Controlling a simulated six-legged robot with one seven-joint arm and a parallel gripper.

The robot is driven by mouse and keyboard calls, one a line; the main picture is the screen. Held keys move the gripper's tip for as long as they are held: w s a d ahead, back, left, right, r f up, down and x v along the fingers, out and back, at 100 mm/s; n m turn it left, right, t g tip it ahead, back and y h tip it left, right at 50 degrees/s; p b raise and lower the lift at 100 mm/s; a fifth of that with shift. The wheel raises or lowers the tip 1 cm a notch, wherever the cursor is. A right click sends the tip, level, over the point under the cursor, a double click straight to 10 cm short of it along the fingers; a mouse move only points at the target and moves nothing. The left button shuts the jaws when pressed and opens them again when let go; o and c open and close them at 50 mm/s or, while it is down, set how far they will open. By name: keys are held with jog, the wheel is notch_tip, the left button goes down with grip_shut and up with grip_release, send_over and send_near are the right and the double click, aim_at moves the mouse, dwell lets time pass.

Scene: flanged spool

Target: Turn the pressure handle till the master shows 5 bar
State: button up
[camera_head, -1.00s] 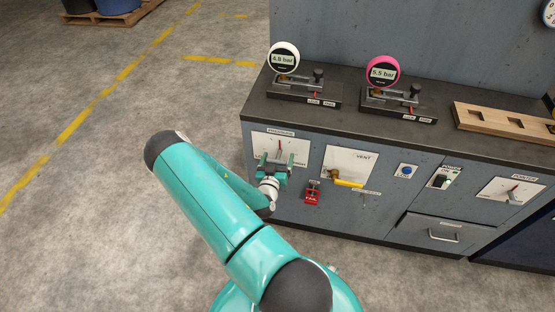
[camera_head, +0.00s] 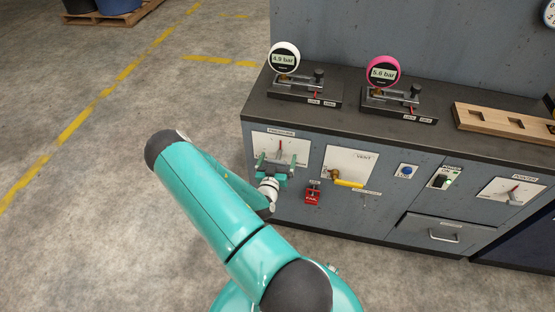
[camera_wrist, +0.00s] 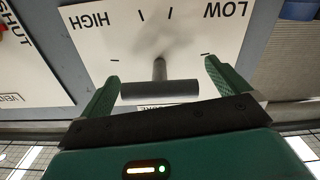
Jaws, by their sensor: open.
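The pressure handle (camera_wrist: 160,90) is a dark grey T-shaped bar on a short stem, on a white plate (camera_wrist: 110,55) marked HIGH and LOW, upside down in the wrist view. My gripper (camera_wrist: 162,73) is open, with one green finger on each side of the bar; gaps show at both ends. In the head view my gripper (camera_head: 276,160) is at the pressure plate (camera_head: 268,142) and partly hides it. The white-rimmed gauge (camera_head: 284,58) reads about 4.9 bar. The pink-rimmed gauge (camera_head: 381,72) seems to read 5.6 bar. I cannot tell from labels which is the master.
Right of the pressure plate are a vent plate with a yellow lever (camera_head: 348,183), a red tag block (camera_head: 312,194), a blue button (camera_head: 407,171) and a pointer dial (camera_head: 514,191). A wooden tray (camera_head: 505,124) lies on the bench top.

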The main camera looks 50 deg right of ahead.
jog(key=v, duration=1.3)
jog(key=shift+a, duration=0.15)
jog(key=shift+s, duration=0.1)
